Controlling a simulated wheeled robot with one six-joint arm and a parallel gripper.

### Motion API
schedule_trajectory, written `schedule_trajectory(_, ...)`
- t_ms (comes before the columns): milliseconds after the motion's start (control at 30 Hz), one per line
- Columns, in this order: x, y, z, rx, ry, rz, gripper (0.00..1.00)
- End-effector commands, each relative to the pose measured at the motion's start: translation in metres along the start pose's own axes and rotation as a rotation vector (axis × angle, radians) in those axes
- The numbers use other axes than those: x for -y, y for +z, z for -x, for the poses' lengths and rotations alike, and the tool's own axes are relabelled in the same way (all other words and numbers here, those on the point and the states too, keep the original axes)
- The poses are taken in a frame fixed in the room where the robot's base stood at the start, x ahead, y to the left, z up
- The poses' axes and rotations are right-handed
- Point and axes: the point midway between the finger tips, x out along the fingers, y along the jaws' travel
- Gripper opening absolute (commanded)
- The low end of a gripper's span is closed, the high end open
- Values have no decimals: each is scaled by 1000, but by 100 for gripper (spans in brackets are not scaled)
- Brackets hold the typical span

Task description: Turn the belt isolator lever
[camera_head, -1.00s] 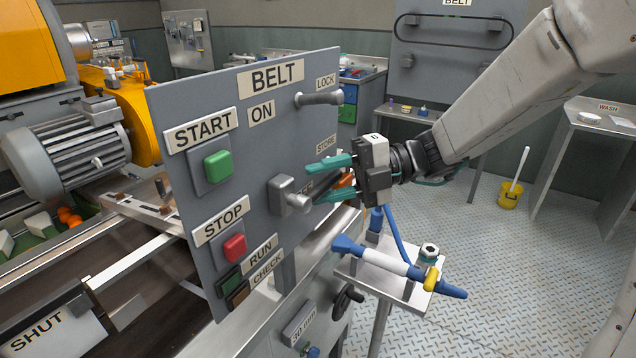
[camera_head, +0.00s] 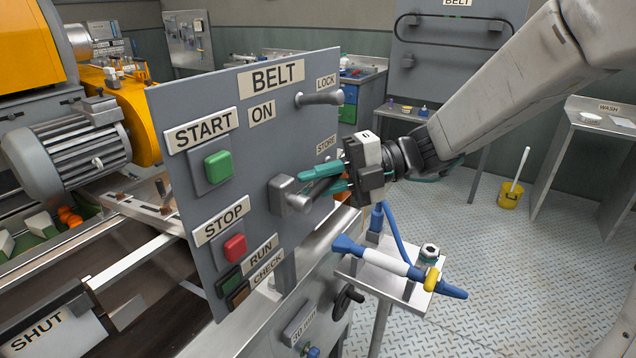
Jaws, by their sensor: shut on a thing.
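The grey belt panel (camera_head: 225,105) stands upright at the centre left, with BELT, ON, START, STOP, LOCK and STORE labels. The isolator lever (camera_head: 298,202) is a grey handle on a square block (camera_head: 282,190), to the right of the middle of the panel and below the ON label. My gripper (camera_head: 315,181), with teal fingers, comes from the right and is shut on the lever's outer end. The fingers hide part of the handle and the label behind it.
A green start button (camera_head: 218,165) and red stop button (camera_head: 234,247) sit left of the lever. A grey LOCK peg (camera_head: 319,98) sticks out above. Below right, a small stand holds a blue-and-white tool (camera_head: 395,264).

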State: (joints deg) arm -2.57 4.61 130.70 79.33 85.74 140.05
Motion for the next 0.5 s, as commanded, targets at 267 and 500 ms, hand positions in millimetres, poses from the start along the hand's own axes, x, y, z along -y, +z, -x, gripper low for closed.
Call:
schedule_trajectory(267,-12,-2,1,36,-126,129,0)
schedule_trajectory(500,-21,-5,1,65,-233,236,0)
